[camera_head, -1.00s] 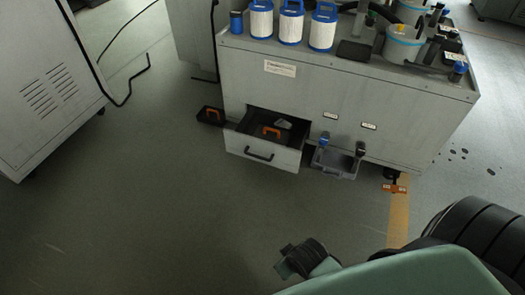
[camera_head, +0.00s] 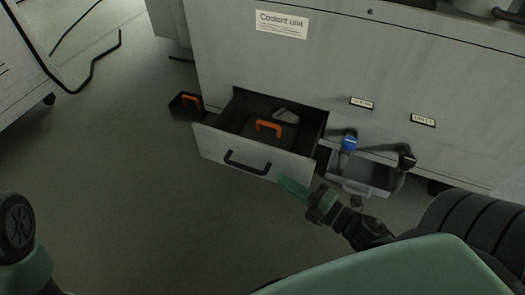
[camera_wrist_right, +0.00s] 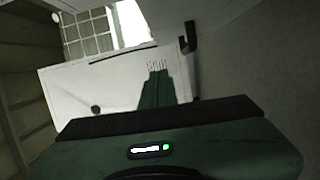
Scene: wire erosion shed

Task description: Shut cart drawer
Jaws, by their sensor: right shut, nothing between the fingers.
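The cart drawer (camera_head: 215,146) stands open, pulled out from the low front of the grey cabinet (camera_head: 290,70). Its pale front carries a black bar handle (camera_head: 247,167). Inside lie a dark case with an orange handle (camera_head: 268,126) and a small grey item (camera_head: 287,116). My right gripper (camera_head: 291,187) is shut and empty, its green fingertips at the lower right corner of the drawer front, right of the handle. I cannot tell whether they touch. In the right wrist view the shut fingers (camera_wrist_right: 157,88) lie against a pale panel. My left gripper is out of view.
A grey bin (camera_head: 360,173) with a blue-topped valve (camera_head: 349,141) and a black valve (camera_head: 406,158) is right of the drawer. A small dark box with an orange handle (camera_head: 190,101) is at its left. The floor (camera_head: 150,210) in front is clear.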

